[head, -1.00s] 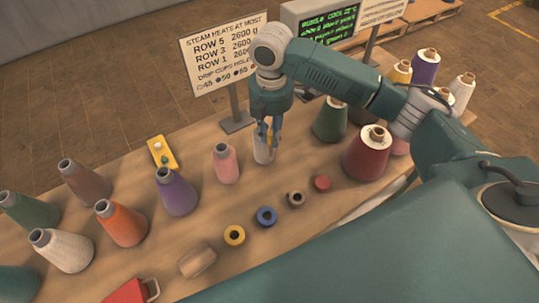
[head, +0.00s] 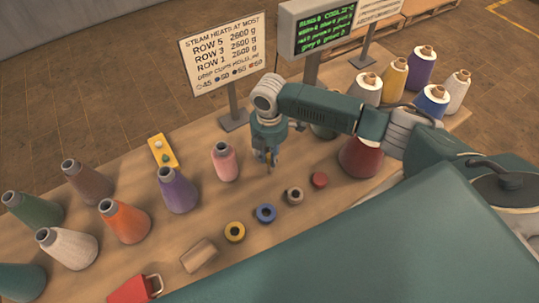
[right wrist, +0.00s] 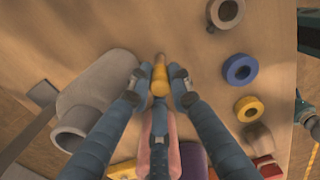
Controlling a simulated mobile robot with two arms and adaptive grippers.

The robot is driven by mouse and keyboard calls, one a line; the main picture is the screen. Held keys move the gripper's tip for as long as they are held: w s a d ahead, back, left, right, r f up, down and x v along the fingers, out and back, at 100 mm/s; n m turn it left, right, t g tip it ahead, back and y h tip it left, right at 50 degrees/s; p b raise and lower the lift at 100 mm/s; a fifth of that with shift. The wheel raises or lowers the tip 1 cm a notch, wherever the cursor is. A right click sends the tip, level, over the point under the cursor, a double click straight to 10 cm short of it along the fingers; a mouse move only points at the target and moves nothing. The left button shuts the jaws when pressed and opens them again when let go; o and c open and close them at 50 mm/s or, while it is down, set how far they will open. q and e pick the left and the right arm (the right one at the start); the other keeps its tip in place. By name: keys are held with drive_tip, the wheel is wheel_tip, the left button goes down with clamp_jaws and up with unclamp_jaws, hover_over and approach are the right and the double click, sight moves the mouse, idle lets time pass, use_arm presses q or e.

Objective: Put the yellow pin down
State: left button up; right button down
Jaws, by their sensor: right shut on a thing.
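My right gripper (head: 268,166) hangs over the middle of the table, just right of the pink cone (head: 225,162). In the right wrist view the gripper (right wrist: 160,88) is shut on the yellow pin (right wrist: 160,78), with a finger on each side of it. The pin's brownish end points away from the wrist. In the head view only a small yellowish bit of the pin shows between the fingers. I cannot tell whether the pin touches the table (head: 330,205). My left gripper is not in view.
A pale grey cone (right wrist: 95,105) stands close left of the fingers in the wrist view. Yellow (head: 235,232), blue (head: 266,213) and brownish (head: 294,196) rings lie in front, with a red piece (head: 319,180). A sign (head: 222,60) stands behind. Bare wood surrounds the rings.

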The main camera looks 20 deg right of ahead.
drive_tip(key=shift+f, duration=0.1)
drive_tip(key=c, duration=1.6)
unclamp_jaws()
drive_tip(key=shift+r, duration=0.55)
wheel_tip(320, 180, up, 11)
drive_tip(key=shift+r+b, duration=0.1)
drive_tip(key=shift+b, duration=1.1)
drive_tip(key=shift+s, duration=0.1)
